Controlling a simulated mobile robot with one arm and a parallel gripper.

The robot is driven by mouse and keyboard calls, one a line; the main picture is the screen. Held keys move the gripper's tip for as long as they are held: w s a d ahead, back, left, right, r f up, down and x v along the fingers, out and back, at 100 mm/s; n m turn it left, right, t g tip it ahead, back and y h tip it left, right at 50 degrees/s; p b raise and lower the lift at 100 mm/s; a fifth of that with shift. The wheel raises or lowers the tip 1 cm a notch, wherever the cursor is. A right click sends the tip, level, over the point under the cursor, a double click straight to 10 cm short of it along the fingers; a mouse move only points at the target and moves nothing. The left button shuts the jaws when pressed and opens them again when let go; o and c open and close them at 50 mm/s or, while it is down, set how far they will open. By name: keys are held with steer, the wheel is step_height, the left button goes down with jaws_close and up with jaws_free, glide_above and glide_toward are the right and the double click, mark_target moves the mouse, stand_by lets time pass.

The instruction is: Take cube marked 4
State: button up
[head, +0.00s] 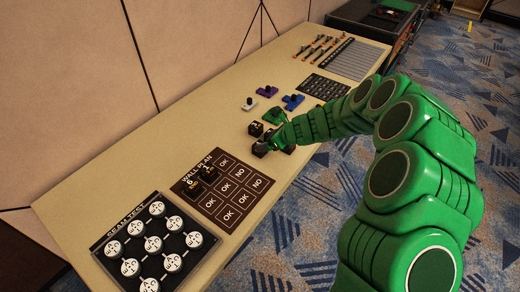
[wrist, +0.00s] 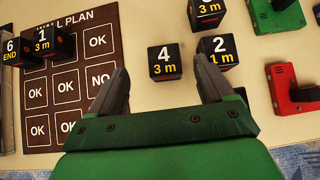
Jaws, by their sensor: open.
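The cube marked 4 (wrist: 164,62), black with "3 m" in yellow, stands on the tan table in the wrist view, just beyond and between my fingertips. My gripper (wrist: 158,82) is open and empty, its jaws apart. The right finger is close to a cube marked 2 (wrist: 218,48); I cannot tell whether they touch. In the head view my gripper (head: 264,150) is low over the table, right of the wall plan board, and it hides the cube marked 4 there.
Another "3 m" cube (wrist: 208,12) stands behind. Green (wrist: 275,14) and red (wrist: 294,90) pieces are at right. The wall plan board (wrist: 70,75) at left bears cubes marked 1 (wrist: 52,42) and 6 (wrist: 14,50). The seam test board (head: 110,248) lies at front left.

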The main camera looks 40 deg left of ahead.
steer(key=shift+w+a+f, duration=0.1)
steer(key=shift+a+f, duration=0.05)
steer(key=shift+f, duration=0.45)
steer(key=shift+x, duration=3.8)
steer(key=shift+w+f, duration=0.1)
steer(key=shift+w, duration=0.05)
steer(key=c, duration=1.1)
steer(key=shift+o, duration=0.2)
